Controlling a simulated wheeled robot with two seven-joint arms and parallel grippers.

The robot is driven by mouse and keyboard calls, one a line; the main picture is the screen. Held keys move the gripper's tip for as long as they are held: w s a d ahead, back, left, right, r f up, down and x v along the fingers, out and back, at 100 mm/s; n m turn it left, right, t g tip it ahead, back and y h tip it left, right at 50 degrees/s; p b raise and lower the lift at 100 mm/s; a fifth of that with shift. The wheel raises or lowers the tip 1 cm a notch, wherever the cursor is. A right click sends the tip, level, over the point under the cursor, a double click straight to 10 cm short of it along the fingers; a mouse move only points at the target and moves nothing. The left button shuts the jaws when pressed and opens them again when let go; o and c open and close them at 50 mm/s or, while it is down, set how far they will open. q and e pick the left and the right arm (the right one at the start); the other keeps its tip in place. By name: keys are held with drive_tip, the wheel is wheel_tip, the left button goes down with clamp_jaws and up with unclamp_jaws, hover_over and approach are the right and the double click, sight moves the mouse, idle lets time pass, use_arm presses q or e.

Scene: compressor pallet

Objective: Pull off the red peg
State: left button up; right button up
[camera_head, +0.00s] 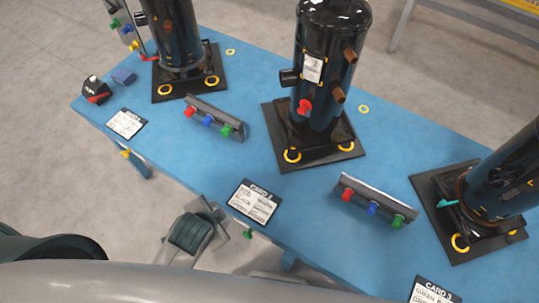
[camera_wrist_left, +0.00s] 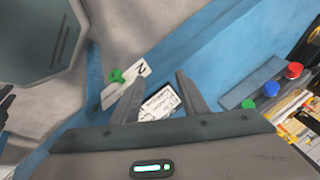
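Several red pegs show. One red peg (camera_head: 305,107) sits on the front of the middle compressor (camera_head: 327,45). Another red peg (camera_head: 189,112) is at the left end of the left peg rack (camera_head: 213,118). A third red peg (camera_head: 347,194) is at the left end of the right peg rack (camera_head: 372,202). In the left wrist view a red peg (camera_wrist_left: 294,70) stands in a rack at the right, beside blue and green ones. My left gripper (camera_wrist_left: 153,84) is open and empty, with a card seen beyond its fingers.
The blue table (camera_head: 290,205) carries a left compressor (camera_head: 172,35) and a right compressor (camera_head: 500,185) on black bases. Card 2 (camera_head: 255,202) lies near the front edge. A green peg (camera_head: 247,233) shows just off that edge, and a yellow one (camera_head: 125,152) further left.

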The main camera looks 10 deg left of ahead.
use_arm(q)
drive_tip(key=w+d+r+m+t+h, duration=0.1)
drive_tip(key=w+d+r+m+t, duration=0.2)
drive_tip(key=m, duration=0.8)
drive_tip(key=w+d+r+m+t+h, duration=0.1)
drive_tip(key=w+d+r+m+t, duration=0.1)
drive_tip(key=d+r+m, duration=0.4)
drive_tip(key=w+d+r+m+t+h, duration=0.2)
drive_tip(key=w+d+r+m+t, duration=0.1)
drive_tip(key=r+m, duration=0.9)
drive_tip(key=d+m+t, duration=0.1)
drive_tip(key=d+m, duration=0.1)
drive_tip(key=m, duration=0.2)
drive_tip(key=shift+w+d+r+t, duration=0.2)
drive_tip(key=shift+w+d+t, duration=0.1)
drive_tip(key=shift+w, duration=0.05)
drive_tip(key=shift+w, duration=0.15)
